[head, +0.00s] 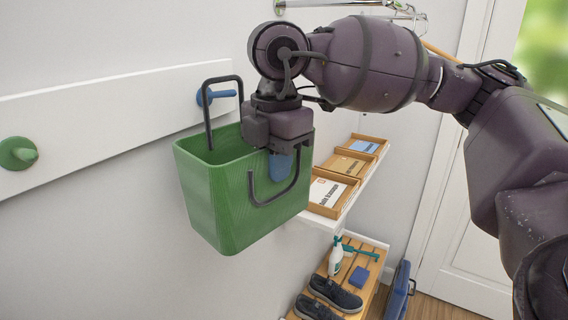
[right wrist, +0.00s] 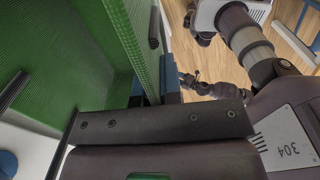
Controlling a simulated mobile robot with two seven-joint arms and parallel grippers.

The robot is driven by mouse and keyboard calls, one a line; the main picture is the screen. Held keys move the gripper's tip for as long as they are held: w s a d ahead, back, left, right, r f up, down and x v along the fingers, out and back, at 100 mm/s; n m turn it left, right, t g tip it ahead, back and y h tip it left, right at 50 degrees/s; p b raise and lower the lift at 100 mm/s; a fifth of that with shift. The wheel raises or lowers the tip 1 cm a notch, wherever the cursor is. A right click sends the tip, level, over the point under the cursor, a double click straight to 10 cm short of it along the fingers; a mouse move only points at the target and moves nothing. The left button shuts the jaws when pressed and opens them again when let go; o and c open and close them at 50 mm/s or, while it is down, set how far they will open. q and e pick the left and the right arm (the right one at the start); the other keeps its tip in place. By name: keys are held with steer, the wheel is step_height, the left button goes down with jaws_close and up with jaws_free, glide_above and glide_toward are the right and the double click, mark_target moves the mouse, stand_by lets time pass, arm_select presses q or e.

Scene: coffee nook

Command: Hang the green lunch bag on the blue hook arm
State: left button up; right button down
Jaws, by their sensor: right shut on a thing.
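The green lunch bag (head: 235,195) is an open-topped box with two dark handles. It hangs in the air in front of the wall, roughly upright. One handle stands up at the back, and the other hangs down the front face. My right gripper (head: 281,163) is shut on the bag's upper front wall, near the right end. The green wall also fills much of the right wrist view (right wrist: 62,45). The blue hook arm (head: 216,96) sticks out from the white wall board, behind the raised handle in the head view. I cannot tell whether they touch.
A green peg (head: 18,153) is on the same white board (head: 105,120), to the left. A shelf with wooden trays (head: 330,192) is behind the bag at right. Below it, a wooden rack (head: 371,262) holds shoes (head: 335,293) and a spray bottle (head: 336,257).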

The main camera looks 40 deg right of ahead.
steer(key=shift+w+a, duration=0.1)
steer(key=shift+w, duration=0.15)
steer(key=shift+w+a+f+b, duration=0.2)
steer(key=shift+w+f+b, duration=0.3)
steer(key=shift+w, duration=0.05)
steer(key=shift+f, duration=0.15)
steer(key=c, duration=1.2)
jaws_free()
